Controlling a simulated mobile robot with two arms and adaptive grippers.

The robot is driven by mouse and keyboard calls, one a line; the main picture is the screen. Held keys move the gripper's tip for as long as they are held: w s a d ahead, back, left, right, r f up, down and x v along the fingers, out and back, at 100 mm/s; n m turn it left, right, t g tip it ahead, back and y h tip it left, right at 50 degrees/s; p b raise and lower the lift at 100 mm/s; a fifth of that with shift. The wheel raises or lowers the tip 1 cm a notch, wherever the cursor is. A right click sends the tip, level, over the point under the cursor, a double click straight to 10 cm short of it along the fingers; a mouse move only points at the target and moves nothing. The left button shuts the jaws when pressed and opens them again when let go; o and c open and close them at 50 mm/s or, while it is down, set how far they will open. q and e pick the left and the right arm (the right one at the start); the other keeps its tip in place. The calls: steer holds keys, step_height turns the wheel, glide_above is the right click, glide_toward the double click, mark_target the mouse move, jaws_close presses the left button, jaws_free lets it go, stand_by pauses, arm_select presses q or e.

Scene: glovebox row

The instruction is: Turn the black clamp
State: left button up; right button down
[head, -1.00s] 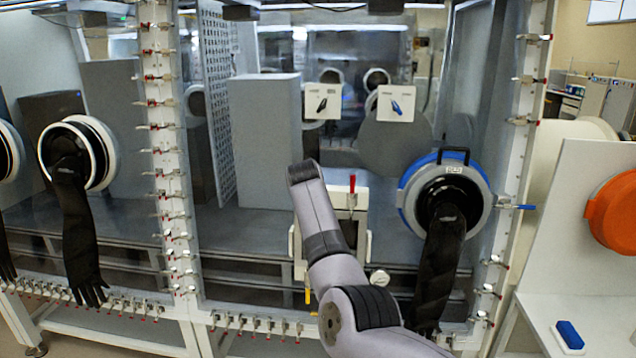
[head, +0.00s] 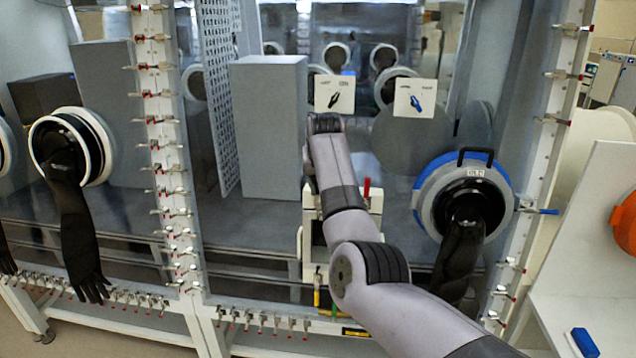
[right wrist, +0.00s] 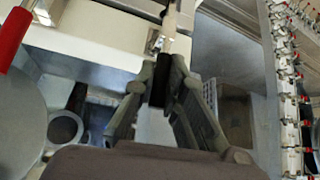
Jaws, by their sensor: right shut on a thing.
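In the right wrist view my right gripper (right wrist: 163,78) is shut on the dark handle of the black clamp (right wrist: 154,82). The handle stands between the two fingertips, with a pale metal part beyond it. In the head view my right arm reaches from the lower right to the front of the glovebox. The arm hides most of the white box there, and I cannot make out the gripper or the black clamp. My left gripper is in neither view.
A red lever (head: 367,188) stands beside my arm and shows large in the wrist view (right wrist: 12,36). A blue-rimmed glove port (head: 420,205) with a hanging black glove is to the right. Clamp-lined white posts (head: 165,150) flank the panel.

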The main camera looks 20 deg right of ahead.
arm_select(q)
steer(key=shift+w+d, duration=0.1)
arm_select(e)
steer(key=shift+d+r, duration=0.1)
steer(key=shift+r, duration=0.05)
steer(key=c, duration=1.6)
jaws_free()
steer(key=shift+w, duration=0.1)
steer(key=shift+c, duration=0.2)
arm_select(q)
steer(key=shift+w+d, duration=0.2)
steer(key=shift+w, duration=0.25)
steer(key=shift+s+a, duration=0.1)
arm_select(e)
steer(key=v, duration=1.1)
steer(key=shift+s+r, duration=0.25)
steer(key=shift+s, duration=0.05)
